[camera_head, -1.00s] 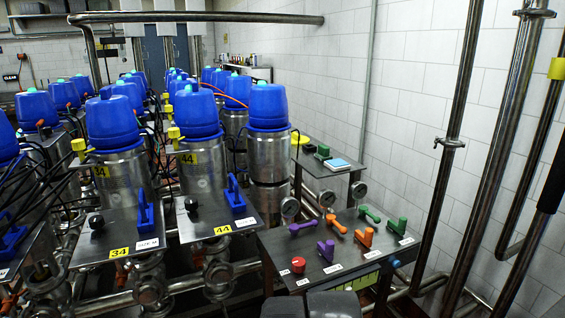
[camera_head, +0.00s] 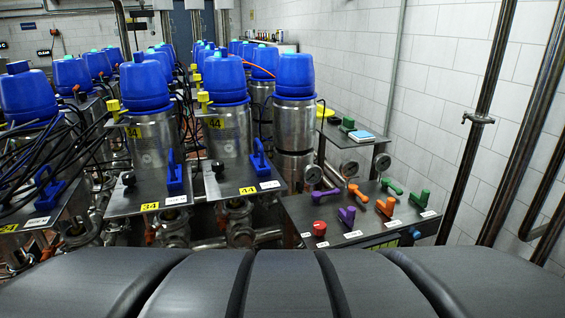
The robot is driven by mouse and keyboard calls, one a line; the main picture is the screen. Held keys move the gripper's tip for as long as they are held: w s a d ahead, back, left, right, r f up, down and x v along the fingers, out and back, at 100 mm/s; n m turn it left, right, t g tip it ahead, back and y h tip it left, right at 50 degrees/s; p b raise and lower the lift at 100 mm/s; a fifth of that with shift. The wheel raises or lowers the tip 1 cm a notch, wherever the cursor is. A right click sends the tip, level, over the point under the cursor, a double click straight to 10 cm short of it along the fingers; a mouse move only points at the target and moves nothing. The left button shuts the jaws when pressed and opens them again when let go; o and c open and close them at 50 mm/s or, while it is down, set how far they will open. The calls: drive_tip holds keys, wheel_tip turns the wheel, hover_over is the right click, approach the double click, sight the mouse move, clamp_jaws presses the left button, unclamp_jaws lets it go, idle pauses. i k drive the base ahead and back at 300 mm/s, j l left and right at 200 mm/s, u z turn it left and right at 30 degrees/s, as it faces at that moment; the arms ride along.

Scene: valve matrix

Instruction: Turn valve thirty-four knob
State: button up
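The valve thirty-four panel (camera_head: 150,196) is a dark metal plate at left of centre, with a yellow 34 label (camera_head: 149,207) on its front edge. A small black round knob (camera_head: 128,180) stands on the panel's left part. A blue lever handle (camera_head: 174,173) stands upright to its right. Behind them is a steel cylinder with a blue cap (camera_head: 145,82) and another yellow 34 tag (camera_head: 133,132). My gripper is not recognisable in this view. A large dark, ridged shape, seemingly part of my own body, fills the bottom edge, apart from the panel in the picture.
Valve 44's panel (camera_head: 240,183) adjoins on the right, with its own black knob (camera_head: 218,167) and blue handle (camera_head: 260,161). Further right is a console (camera_head: 330,221) with a red knob (camera_head: 319,228) and coloured levers. Black cables (camera_head: 85,145) crowd the left. Pipes run below the panels.

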sight(129, 179)
drive_tip(key=k+u, duration=0.1)
drive_tip(key=k, duration=0.75)
drive_tip(key=k+l, duration=0.1)
drive_tip(key=k+j+u, duration=0.2)
drive_tip(key=k+j, duration=0.05)
drive_tip(key=k, duration=0.1)
